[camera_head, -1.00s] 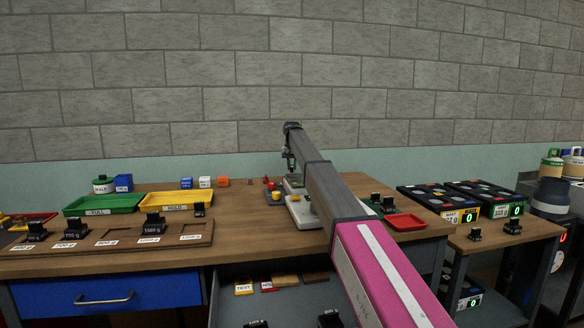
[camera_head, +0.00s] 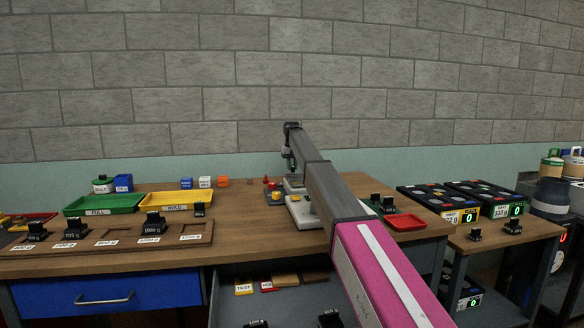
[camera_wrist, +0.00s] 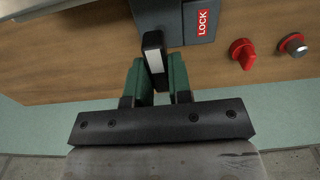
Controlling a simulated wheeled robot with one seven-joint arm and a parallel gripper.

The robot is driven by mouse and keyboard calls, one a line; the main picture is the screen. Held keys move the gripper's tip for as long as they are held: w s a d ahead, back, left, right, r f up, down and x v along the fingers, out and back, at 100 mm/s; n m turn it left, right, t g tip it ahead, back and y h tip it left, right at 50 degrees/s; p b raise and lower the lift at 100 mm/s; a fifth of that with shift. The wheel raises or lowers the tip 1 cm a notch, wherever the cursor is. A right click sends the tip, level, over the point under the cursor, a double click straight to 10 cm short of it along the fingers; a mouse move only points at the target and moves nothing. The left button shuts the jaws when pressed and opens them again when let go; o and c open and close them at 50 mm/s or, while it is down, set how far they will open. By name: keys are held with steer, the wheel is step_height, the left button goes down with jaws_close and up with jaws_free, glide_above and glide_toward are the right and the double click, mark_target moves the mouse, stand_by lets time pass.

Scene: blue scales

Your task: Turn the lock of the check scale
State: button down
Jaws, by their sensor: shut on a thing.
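In the wrist view, a grey housing with a red LOCK label (camera_wrist: 202,22) is at the top centre. A black lever with a pale face (camera_wrist: 153,55) stands at its left side. My gripper (camera_wrist: 158,77) has its two green fingers on either side of this lever and is shut on it. In the head view, my gripper (camera_head: 291,160) is at the back of the bench, beside the light-coloured scale (camera_head: 302,212), which my arm partly hides. The lever cannot be made out in the head view.
A red knob (camera_wrist: 242,52) and a grey knob with a red base (camera_wrist: 293,45) sit right of the lock housing. A green tray (camera_head: 103,204) and a yellow tray (camera_head: 176,200) stand left on the bench. A red tray (camera_head: 404,222) lies right of my arm.

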steer(key=c, duration=1)
jaws_free()
steer(key=shift+c, duration=0.2)
step_height(320, 180, up, 11)
